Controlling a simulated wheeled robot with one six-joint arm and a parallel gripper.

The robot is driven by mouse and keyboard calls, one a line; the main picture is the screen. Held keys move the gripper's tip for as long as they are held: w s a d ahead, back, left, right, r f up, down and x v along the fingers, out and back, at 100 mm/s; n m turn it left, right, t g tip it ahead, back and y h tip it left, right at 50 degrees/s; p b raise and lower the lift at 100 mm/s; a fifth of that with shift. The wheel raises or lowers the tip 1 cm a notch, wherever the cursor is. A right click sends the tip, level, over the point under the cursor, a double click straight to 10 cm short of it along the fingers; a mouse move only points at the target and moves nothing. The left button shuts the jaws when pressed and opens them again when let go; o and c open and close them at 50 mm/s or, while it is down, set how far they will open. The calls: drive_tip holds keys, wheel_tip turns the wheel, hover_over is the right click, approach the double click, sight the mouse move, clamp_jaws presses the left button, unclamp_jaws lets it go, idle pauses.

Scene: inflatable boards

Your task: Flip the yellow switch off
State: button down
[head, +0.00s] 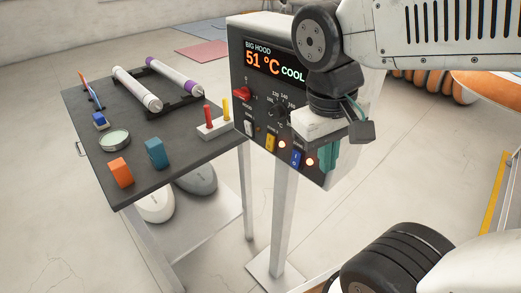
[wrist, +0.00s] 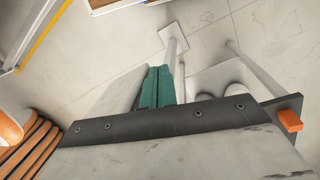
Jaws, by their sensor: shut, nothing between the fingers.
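The yellow switch (head: 270,143) is on the lower front of the dark control panel (head: 262,100), between a white switch (head: 249,128) and a blue switch (head: 296,158). My gripper (head: 327,158), with teal fingers, is shut and empty by the panel's lower right, to the right of the blue switch and apart from the yellow one. Its fingers also show in the wrist view (wrist: 157,87), where the switches are hidden.
Another lit light (head: 310,161) sits beside the blue switch. The panel stands on a pale post (head: 284,220). A dark table (head: 150,178) to the left holds tubes, coloured blocks and a round dish. The table corner and orange block (wrist: 289,120) show in the wrist view.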

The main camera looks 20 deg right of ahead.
drive_tip(key=w+a+f+g+h, duration=0.1)
drive_tip(key=w+f+g+h, duration=0.1)
drive_tip(key=w+h, duration=0.3)
drive_tip(key=n+t+h, duration=0.4)
drive_tip(key=t+h, duration=0.3)
drive_tip(key=h, duration=0.2)
approach(269, 147)
drive_tip(key=f+v, duration=0.1)
drive_tip(key=v, duration=0.6)
drive_tip(key=shift+s+a+r, duration=0.1)
drive_tip(key=shift+s+r, duration=0.1)
drive_tip(key=shift+r, duration=0.2)
drive_tip(key=x, duration=1.4)
drive_tip(key=shift+w, duration=0.1)
drive_tip(key=shift+t, duration=0.3)
